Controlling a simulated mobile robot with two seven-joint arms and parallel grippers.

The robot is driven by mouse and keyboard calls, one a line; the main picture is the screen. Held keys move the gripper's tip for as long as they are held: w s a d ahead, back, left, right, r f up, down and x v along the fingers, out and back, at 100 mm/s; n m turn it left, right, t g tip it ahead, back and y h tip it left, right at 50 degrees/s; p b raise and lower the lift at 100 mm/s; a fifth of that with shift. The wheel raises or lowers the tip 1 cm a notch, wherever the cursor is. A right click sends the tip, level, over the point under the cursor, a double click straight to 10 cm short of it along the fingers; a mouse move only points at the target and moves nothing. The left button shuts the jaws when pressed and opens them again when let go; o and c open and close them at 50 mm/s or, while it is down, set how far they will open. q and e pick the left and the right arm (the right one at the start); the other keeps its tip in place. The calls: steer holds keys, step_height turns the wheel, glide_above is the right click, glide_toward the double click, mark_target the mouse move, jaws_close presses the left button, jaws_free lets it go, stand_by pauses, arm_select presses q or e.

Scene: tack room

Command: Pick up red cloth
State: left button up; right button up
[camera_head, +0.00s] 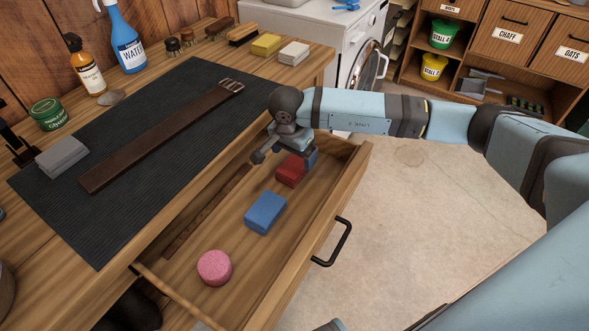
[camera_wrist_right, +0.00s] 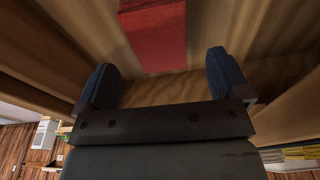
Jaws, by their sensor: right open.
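The red cloth (camera_head: 291,171) lies folded in the open wooden drawer, toward its far end. My right gripper (camera_head: 290,156) is just above it and partly covers it in the head view. In the right wrist view the red cloth (camera_wrist_right: 155,36) lies beyond the two blue fingertips. The fingers of my right gripper (camera_wrist_right: 164,82) are apart with nothing between them. I cannot tell how far the fingertips are above the cloth. My left gripper does not show.
The same drawer (camera_head: 337,201) holds a folded blue cloth (camera_head: 265,212) and a round pink sponge (camera_head: 214,267). The drawer walls rise close around my right gripper. On the bench above, a brown leather strap (camera_head: 160,137) lies on a black mat (camera_head: 90,213).

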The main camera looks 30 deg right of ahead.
mark_target(295, 165)
steer(key=f, duration=0.3)
steer(key=f+b, duration=0.1)
steer(key=f, duration=0.1)
steer(key=shift+w+d+f, duration=0.15)
steer(key=shift+d+f, duration=0.05)
steer(key=shift+d, duration=0.05)
steer(key=c, duration=1)
